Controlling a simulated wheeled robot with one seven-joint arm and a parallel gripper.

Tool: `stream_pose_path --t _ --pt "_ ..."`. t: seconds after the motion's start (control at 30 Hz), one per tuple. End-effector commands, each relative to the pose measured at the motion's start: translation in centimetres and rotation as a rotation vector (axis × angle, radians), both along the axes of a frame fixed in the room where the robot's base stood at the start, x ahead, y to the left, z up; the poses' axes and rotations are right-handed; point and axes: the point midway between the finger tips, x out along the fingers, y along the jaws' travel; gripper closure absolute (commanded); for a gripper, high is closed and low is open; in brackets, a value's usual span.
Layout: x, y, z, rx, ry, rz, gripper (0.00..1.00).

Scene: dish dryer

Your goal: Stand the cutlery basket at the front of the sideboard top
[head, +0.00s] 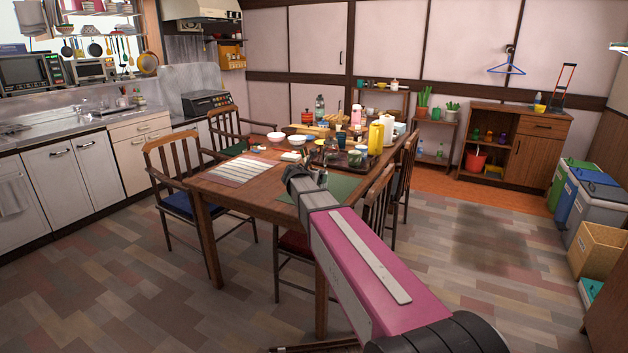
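The wooden sideboard (545,124) stands against the back wall at the right. The front of its top looks clear, with a few small items towards the back right. I cannot make out the cutlery basket for certain; the dining table is crowded and the items on it are small. My gripper (298,178) is at the end of my pink arm, in front of the dining table's near edge in the picture, far from the sideboard. Its fingers are too dark and small to tell whether they are open or hold anything.
The dining table (222,192) holds bowls, bottles and placemats, with several chairs around it. Floor (450,270) is open to the right of the table, towards the sideboard. Bins (597,212) and a cardboard box (597,250) line the right wall. Kitchen counters (85,135) run along the left.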

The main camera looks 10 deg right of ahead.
Motion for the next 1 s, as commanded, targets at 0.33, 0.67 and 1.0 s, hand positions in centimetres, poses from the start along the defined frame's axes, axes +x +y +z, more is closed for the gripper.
stream_pose_path --t 0.33,0.67,1.0 --pt "0.0 0.0 -0.8 0.000 -0.001 0.001 0.41" --pt "0.0 0.0 -1.0 0.000 0.000 0.000 0.00" --pt "-1.9 1.2 0.1 0.000 -0.001 0.003 0.00"
